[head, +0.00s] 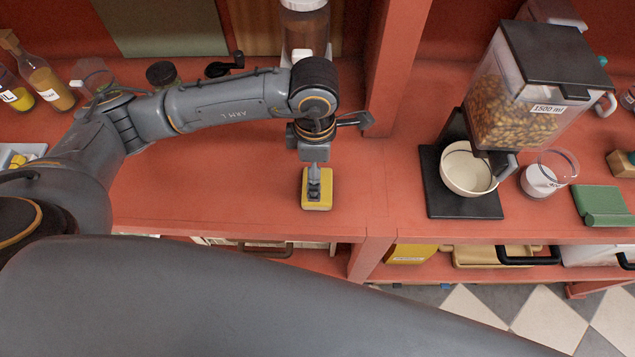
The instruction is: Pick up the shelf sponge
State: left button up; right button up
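The shelf sponge (317,204), a small yellow block with a pale lower edge, lies on the red shelf top near its front edge. My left gripper (314,186) points straight down onto the sponge, its dark fingertips at the middle of the sponge's top. The fingers are seen edge-on and overlap, so I cannot tell whether they are open or shut on it. The sponge appears to rest on the shelf. My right gripper is not in view.
Right of a red upright (395,65) stands a nut dispenser (515,90) with a cream bowl (467,172) below it. Bottles (48,85) stand at left. The shelf around the sponge is clear.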

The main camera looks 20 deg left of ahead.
pick_arm(q)
notch_tip(320, 180, down, 2)
jog(key=shift+d+f+p, duration=0.15)
jog(key=shift+f+p, duration=0.05)
jog(key=shift+p, duration=1)
notch_tip(320, 180, down, 2)
jog(key=shift+f, duration=0.15)
jog(key=shift+f+p, duration=0.25)
jog(key=shift+p, duration=0.05)
jog(key=shift+f, duration=0.1)
jog(key=c, duration=0.6)
jog(key=shift+c, duration=0.5)
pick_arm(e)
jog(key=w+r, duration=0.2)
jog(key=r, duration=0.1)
